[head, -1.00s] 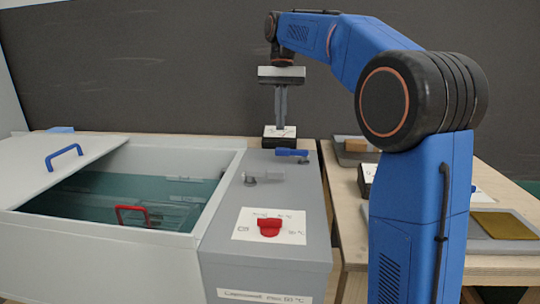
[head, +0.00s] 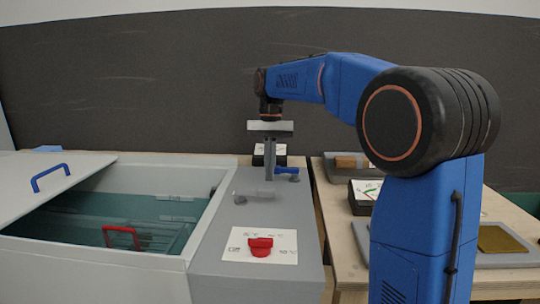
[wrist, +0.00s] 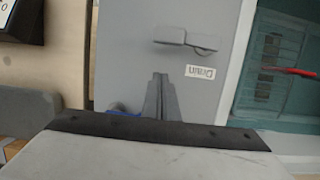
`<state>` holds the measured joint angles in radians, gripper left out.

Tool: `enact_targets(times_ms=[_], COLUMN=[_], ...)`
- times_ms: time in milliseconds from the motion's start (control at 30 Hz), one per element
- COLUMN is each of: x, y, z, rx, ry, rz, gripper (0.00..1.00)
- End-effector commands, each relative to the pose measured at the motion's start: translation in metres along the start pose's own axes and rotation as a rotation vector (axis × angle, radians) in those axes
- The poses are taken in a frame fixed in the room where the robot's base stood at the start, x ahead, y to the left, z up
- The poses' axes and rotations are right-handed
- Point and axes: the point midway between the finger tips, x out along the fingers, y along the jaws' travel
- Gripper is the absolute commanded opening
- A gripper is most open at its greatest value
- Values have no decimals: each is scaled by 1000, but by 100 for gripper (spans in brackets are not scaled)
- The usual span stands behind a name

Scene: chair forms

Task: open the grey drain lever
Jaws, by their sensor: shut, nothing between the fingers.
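The grey drain lever (head: 258,195) is on top of the grey panel (head: 290,240), beside the open tank. In the wrist view the lever (wrist: 185,38) lies crosswise, with a white "Drain" label (wrist: 200,72) beside it. My gripper (head: 269,180) points down over the panel, just behind the grey lever in the head view. Its fingers are together and hold nothing. In the wrist view the fingertips (wrist: 160,77) are a short way from the lever, and a gap shows between them. I cannot tell how high the fingertips are above the panel.
A blue lever (head: 288,171) is right beside and behind my fingers. A red knob (head: 260,246) sits on a white dial plate nearer the front. The tank (head: 200,235) on the left holds liquid and a red-handled basket (head: 122,237). A wooden table with trays is on the right.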

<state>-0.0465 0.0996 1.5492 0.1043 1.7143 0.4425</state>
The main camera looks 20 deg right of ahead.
Motion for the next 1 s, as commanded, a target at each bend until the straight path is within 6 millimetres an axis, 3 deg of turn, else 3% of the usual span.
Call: enact_targets(times_ms=[333,1000], x=[12,13], y=[0,1], z=[35,41], rx=[-1,28], ry=[0,0], rz=[0,-7], gripper=[0,0])
